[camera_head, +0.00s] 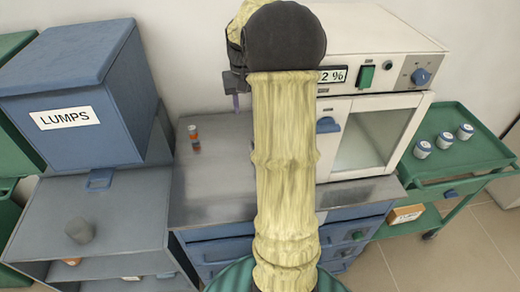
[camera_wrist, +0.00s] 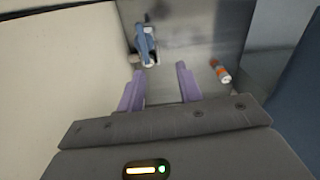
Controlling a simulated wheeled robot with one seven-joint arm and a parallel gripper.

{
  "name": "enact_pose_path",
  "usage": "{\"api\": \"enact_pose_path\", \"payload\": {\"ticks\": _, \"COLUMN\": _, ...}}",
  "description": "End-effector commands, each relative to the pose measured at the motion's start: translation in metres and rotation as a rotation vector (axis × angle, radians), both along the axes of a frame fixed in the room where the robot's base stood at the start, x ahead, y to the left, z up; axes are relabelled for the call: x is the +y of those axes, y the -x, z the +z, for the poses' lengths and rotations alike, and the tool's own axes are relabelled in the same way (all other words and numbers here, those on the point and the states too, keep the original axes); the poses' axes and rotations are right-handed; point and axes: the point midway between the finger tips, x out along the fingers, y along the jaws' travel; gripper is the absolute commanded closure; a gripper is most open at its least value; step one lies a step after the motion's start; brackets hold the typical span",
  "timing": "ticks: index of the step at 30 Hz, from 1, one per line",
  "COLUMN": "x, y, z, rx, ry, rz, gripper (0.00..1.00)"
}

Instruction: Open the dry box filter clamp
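The white dry box (camera_head: 385,40) stands on the grey bench at the right of the head view, with a "2 %" display, green switch and blue door handle (camera_head: 327,125). Its left side is hidden behind my arm in the head view. In the wrist view a blue part with a pale end (camera_wrist: 146,44), which looks like the filter clamp, shows beside the pale wall, ahead and a little left of my fingers. My gripper (camera_wrist: 160,70) is open, its purple fingers apart with nothing between them. In the head view only a bit of a finger shows.
A small orange vial with a white cap (camera_wrist: 220,71) is on the grey bench (camera_head: 215,190), right of my fingers in the wrist view. A blue "LUMPS" bin (camera_head: 110,135) stands left. A green cart (camera_head: 460,165) with several small jars stands right.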

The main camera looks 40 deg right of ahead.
Motion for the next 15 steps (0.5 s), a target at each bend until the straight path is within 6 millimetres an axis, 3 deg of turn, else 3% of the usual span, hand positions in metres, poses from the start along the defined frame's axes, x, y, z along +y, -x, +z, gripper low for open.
{"api": "enact_pose_path", "payload": {"ticks": 1, "x": -0.021, "y": 0.001, "z": -0.006, "rx": 0.005, "ry": -0.006, "rz": -0.036, "gripper": 0.65}}
{"api": "enact_pose_path", "payload": {"ticks": 4, "x": -0.041, "y": 0.004, "z": -0.003, "rx": 0.015, "ry": -0.015, "rz": -0.071, "gripper": 0.65}}
{"api": "enact_pose_path", "payload": {"ticks": 15, "x": -0.049, "y": 0.006, "z": 0.001, "rx": 0.021, "ry": -0.02, "rz": -0.085, "gripper": 0.65}}
